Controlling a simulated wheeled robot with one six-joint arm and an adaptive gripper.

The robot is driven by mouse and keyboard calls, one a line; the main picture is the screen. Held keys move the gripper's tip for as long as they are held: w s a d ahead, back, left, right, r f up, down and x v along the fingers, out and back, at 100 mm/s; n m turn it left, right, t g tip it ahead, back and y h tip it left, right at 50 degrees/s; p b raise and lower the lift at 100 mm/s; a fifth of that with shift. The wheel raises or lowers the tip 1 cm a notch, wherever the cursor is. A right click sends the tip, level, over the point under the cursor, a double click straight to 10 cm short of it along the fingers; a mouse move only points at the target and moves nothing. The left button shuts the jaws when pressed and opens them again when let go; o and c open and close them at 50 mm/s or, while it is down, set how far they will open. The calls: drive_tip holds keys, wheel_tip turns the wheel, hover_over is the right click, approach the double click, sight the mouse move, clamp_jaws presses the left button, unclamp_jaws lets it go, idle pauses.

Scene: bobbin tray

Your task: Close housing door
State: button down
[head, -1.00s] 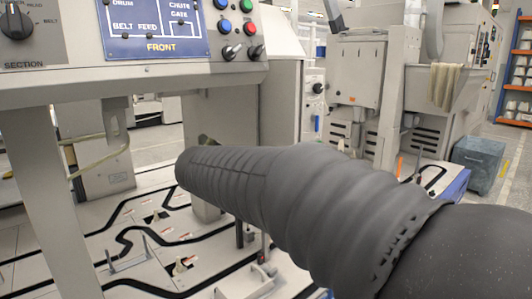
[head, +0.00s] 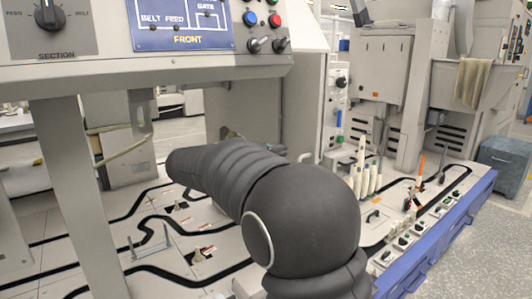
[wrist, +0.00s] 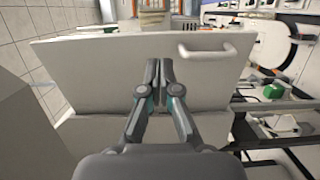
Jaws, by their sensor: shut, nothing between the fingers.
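In the wrist view a pale flat door panel (wrist: 95,72) with a white bar handle (wrist: 207,50) near its upper right spans the middle. It appears tilted above a pale housing body (wrist: 85,140), with an edge between them. How far it stands open I cannot tell. My gripper (wrist: 160,65) is shut and empty, its fingertips in front of the panel, left of the handle. Whether they touch the panel I cannot tell.
A control panel (head: 120,65) with knobs and buttons overhangs the left of the head view, above a support post (head: 72,180). A bench with black tracks (head: 60,245) and upright pegs lies below. A grey bin (head: 503,160) stands at the right, beside open floor.

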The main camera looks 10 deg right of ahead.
sight(315, 145)
drive_tip(key=d, duration=0.2)
drive_tip(key=w+d, duration=0.1)
drive_tip(key=d, duration=0.5)
drive_tip(key=shift+w+d, duration=0.2)
